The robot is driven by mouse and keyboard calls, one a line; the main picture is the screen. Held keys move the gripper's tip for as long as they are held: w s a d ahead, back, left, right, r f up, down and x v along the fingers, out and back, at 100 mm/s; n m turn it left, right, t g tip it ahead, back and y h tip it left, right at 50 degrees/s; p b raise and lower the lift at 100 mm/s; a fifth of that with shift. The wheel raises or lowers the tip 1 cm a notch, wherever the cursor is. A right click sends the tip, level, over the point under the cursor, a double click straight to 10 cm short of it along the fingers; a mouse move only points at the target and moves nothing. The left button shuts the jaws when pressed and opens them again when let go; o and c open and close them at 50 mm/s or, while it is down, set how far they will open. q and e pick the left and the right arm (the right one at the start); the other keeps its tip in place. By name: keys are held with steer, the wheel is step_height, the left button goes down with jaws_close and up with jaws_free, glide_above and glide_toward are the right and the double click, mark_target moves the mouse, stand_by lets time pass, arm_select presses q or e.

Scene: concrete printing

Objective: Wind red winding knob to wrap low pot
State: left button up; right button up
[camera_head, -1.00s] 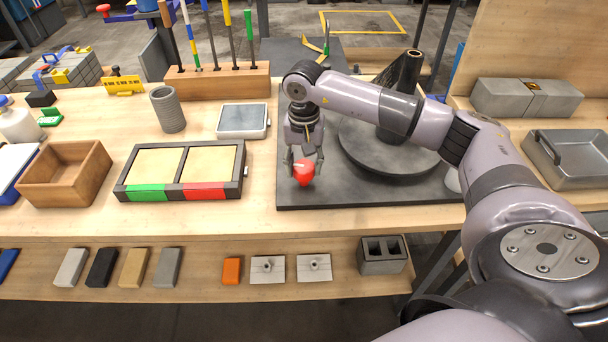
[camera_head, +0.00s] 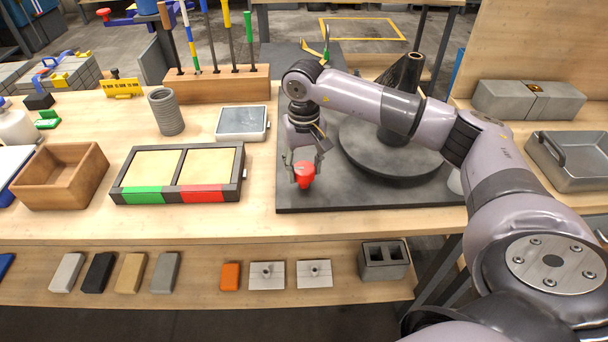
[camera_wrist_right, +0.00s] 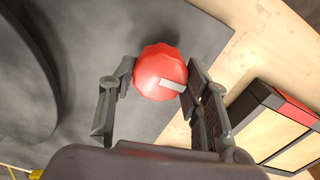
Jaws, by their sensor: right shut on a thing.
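The red winding knob (camera_head: 304,175) stands at the front left of a dark base plate (camera_head: 345,196) on the bench. It has a scalloped rim and a pale mark on top, clear in the right wrist view (camera_wrist_right: 161,73). My right gripper (camera_head: 304,168) reaches down from above and is shut on the knob, one finger on each side; the fingers also show in the right wrist view (camera_wrist_right: 157,82). A wide dark round turntable (camera_head: 365,160) sits on the plate behind my arm, partly hidden. I cannot make out a low pot with certainty. My left gripper is out of view.
A framed tray (camera_head: 180,198) with green and red ends and a grey-topped box (camera_head: 242,122) lie left of the plate. A ribbed grey cylinder (camera_head: 166,112) and a wooden tool block (camera_head: 218,86) stand behind. A metal tray (camera_head: 570,160) is at the right.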

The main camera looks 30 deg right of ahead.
mark_target(304, 168)
steer(key=shift+f+n+b, duration=0.15)
steer(key=shift+n+b, duration=0.55)
steer(key=shift+n, duration=1.4)
steer(key=o, duration=2)
steer(key=shift+r, duration=0.25)
steer(key=shift+r+p, duration=1.65)
steer(key=shift+r, duration=1.3)
